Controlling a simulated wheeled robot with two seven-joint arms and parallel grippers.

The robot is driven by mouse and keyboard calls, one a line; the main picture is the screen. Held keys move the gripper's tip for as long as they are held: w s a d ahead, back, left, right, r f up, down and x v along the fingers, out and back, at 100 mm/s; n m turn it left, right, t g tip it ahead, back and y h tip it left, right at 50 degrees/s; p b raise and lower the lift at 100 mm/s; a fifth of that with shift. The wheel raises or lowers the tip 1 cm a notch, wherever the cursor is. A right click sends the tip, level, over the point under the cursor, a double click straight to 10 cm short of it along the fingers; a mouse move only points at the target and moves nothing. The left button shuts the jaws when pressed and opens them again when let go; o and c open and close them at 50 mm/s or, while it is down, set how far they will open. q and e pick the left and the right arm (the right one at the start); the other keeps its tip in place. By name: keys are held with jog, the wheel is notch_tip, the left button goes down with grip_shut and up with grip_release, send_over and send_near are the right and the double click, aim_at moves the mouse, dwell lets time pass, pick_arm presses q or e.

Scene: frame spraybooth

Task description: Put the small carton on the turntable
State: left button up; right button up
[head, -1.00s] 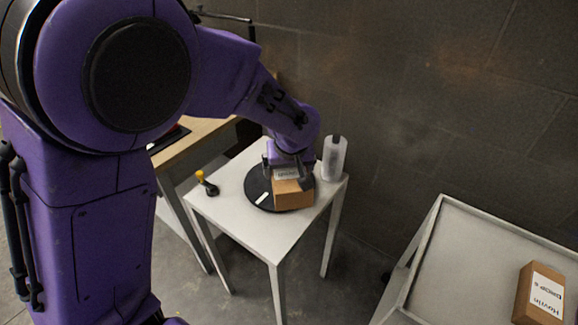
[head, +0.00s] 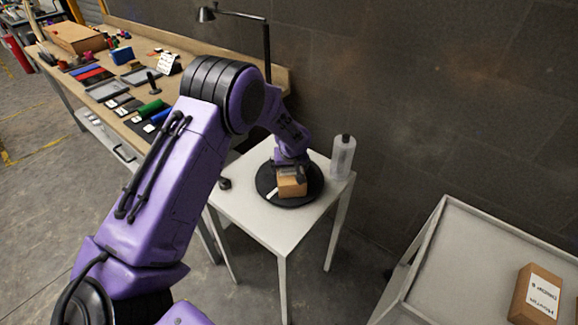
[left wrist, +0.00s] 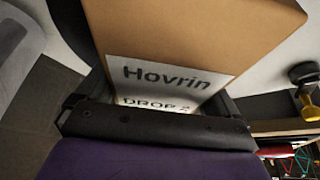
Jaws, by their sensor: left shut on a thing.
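The small carton (head: 292,187) is brown cardboard with a white label. My left gripper (head: 291,171) is shut on it from above, over the turntable (head: 312,190), a black disc with a white mark on the small table. In the head view the carton lies within the disc's outline; I cannot tell whether its underside touches the disc. In the left wrist view the carton (left wrist: 195,28) sits between the dark fingers, its label reading "Hovrin" and "DROP". The gripper partly hides the carton's top. My right gripper is not in view.
A white bottle (head: 343,157) stands right of the turntable on the white table (head: 250,209). A dark-handled tool (head: 224,183) lies left. Another labelled carton (head: 537,294) lies on the grey tray table (head: 460,260) at right. A cluttered workbench (head: 125,55) and lamp (head: 207,14) are behind left.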

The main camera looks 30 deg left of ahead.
pick_arm(q)
jog(key=shift+s, duration=0.15)
jog(key=o, duration=1)
jog(key=shift+o, duration=0.2)
jog(key=shift+d+r, duration=0.1)
jog(key=shift+r, duration=0.2)
jog(key=b+v, duration=0.1)
jog(key=v, duration=1)
jog(key=shift+s+r, duration=0.15)
jog(key=shift+r, duration=0.15)
